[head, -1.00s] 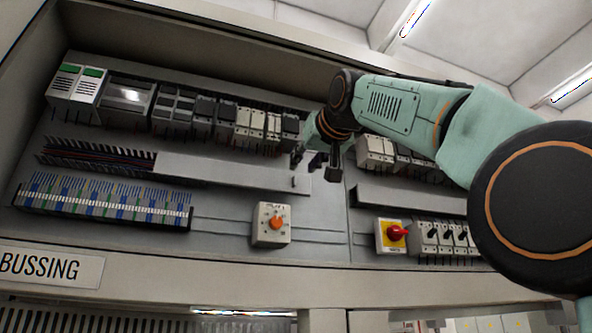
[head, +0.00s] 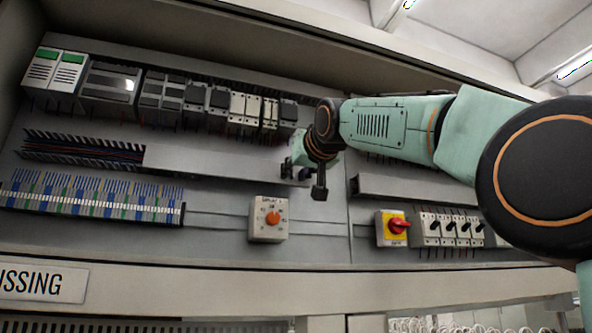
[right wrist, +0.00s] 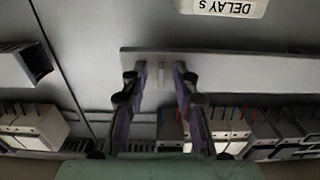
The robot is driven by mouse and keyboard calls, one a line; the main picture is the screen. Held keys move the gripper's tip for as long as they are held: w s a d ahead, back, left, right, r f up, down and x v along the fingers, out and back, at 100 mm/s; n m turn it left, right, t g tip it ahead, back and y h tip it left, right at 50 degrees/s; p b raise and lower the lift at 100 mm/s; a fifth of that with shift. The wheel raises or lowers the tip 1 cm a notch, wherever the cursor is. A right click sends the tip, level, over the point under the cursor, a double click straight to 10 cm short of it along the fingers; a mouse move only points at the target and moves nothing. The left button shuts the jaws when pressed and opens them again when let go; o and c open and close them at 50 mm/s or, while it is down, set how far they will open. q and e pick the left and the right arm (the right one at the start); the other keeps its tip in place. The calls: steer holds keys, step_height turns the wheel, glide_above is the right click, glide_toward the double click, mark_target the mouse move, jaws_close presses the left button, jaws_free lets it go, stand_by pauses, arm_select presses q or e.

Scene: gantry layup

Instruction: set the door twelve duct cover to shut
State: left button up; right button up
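The duct cover (head: 215,167) is a long flat grey strip on the panel in the head view. It covers the right part of a wiring duct (head: 80,151). The duct's left part is open, with dark slotted walls and coloured wires showing. My right gripper (head: 303,178) is at the cover's right end and hides part of it. In the right wrist view, the cover (right wrist: 240,68) has a small upright tab (right wrist: 160,75). My right gripper's fingers (right wrist: 159,78) are open on either side of the tab, with a gap visible on both sides. My left gripper is not in view.
Below the cover are a grey box with an orange knob (head: 268,219) and a red rotary switch (head: 393,227). Breaker modules (head: 245,108) line the row above. A second grey duct (head: 410,188) lies to the right, and terminal blocks (head: 90,198) sit lower left.

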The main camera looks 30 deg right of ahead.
steer(key=shift+s, duration=0.1)
steer(key=shift+s+a+r, duration=0.15)
steer(key=shift+s+a, duration=0.05)
steer(key=shift+s, duration=0.1)
steer(key=c, duration=0.3)
steer(key=shift+w+a, duration=0.1)
steer(key=shift+c, duration=1.4)
jaws_close()
